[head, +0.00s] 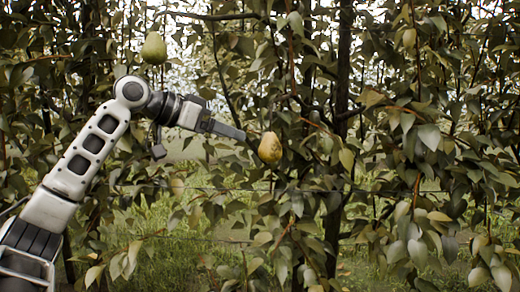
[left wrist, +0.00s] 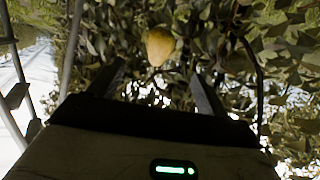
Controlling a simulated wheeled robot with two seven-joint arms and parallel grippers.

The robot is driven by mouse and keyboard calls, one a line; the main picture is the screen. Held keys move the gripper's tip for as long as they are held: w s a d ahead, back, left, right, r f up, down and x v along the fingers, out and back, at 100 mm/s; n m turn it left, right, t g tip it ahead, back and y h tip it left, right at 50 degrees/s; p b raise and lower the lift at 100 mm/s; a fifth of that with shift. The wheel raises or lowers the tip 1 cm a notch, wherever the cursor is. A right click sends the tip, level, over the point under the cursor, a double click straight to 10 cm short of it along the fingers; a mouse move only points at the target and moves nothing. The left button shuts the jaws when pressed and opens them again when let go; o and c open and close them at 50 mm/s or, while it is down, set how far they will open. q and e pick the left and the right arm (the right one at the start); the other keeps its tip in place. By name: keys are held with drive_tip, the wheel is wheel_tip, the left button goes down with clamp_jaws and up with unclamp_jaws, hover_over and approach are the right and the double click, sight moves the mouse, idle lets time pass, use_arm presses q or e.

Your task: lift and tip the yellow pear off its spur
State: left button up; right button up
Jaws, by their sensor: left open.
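The yellow pear (head: 270,148) hangs among leaves right of the middle in the head view. It also shows in the left wrist view (left wrist: 159,46), ahead of the fingers and between their lines. My left gripper (head: 244,136) reaches in from the left, its finger ends close to the pear's left side. In the left wrist view its two fingers (left wrist: 157,80) are spread apart with nothing between them. I cannot tell whether a fingertip touches the pear. The spur above the pear is hidden by leaves. My right gripper is not in view.
A green pear (head: 154,48) hangs at the upper left, above my left arm. A dark trunk (head: 343,70) stands behind and right of the yellow pear. Leaves and thin branches crowd around it. Open grass (head: 190,250) shows below.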

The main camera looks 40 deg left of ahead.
sight(261, 145)
use_arm(q)
drive_tip(key=p+x, duration=0.1)
drive_tip(key=x, duration=0.1)
drive_tip(key=p+x, duration=0.3)
drive_tip(key=x, duration=0.1)
drive_tip(key=shift+w+d+r+p, duration=0.1)
drive_tip(key=shift+w+r+p, duration=0.1)
drive_tip(key=shift+r+p, duration=0.15)
drive_tip(key=p+x, duration=0.3)
drive_tip(key=x, duration=0.4)
drive_tip(key=shift+s+f, duration=0.1)
drive_tip(key=shift+f, duration=0.1)
drive_tip(key=shift+w+f, duration=0.25)
drive_tip(key=shift+w, duration=0.1)
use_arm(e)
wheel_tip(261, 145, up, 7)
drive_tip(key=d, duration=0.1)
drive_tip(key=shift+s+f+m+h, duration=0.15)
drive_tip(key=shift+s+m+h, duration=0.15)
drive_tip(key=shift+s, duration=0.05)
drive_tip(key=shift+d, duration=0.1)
use_arm(q)
drive_tip(key=c, duration=1.1)
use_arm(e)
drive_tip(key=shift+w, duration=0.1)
